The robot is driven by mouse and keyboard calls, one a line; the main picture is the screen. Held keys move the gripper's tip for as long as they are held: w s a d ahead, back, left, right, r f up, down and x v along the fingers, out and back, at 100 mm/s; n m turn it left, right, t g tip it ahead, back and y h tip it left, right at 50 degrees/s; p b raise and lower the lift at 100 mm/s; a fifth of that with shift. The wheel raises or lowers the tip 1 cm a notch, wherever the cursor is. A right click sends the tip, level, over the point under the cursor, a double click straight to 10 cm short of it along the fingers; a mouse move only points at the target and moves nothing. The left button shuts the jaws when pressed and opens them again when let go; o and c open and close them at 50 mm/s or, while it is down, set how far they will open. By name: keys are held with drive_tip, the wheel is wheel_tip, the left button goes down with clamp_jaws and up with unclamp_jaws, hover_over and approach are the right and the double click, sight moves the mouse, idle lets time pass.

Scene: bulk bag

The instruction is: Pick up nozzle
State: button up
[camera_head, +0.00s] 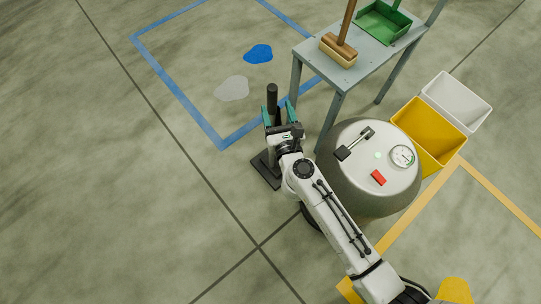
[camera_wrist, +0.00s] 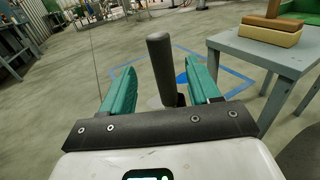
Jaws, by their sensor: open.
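The nozzle appears to be the dark upright cylinder (camera_head: 272,96) near the middle of the head view. It also shows in the wrist view (camera_wrist: 161,66), upright between the two teal fingers. A black flat base (camera_head: 264,172) lies on the floor below it. My gripper (camera_head: 278,107) is open, with one finger on each side of the cylinder. In the wrist view my gripper (camera_wrist: 160,68) shows gaps between the fingers and the cylinder. The cylinder's lower part is hidden by my gripper.
A grey round-topped vessel (camera_head: 350,185) with a gauge stands close right of my gripper. A grey table (camera_head: 372,58) holding a brush (camera_head: 338,50) and green tray (camera_head: 383,22) stands behind. Yellow (camera_head: 428,135) and white (camera_head: 456,100) bins stand right.

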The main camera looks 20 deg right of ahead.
sight(273, 97)
drive_tip(key=shift+w+d, duration=0.2)
drive_tip(key=shift+w, duration=0.9)
drive_tip(key=shift+w+d, duration=0.2)
drive_tip(key=shift+w, duration=0.95)
drive_tip(key=shift+w+d, duration=0.2)
drive_tip(key=shift+w, duration=0.9)
drive_tip(key=shift+c, duration=0.2)
drive_tip(key=c, duration=0.9)
drive_tip(key=shift+r, duration=0.15)
drive_tip(key=shift+c, duration=0.2)
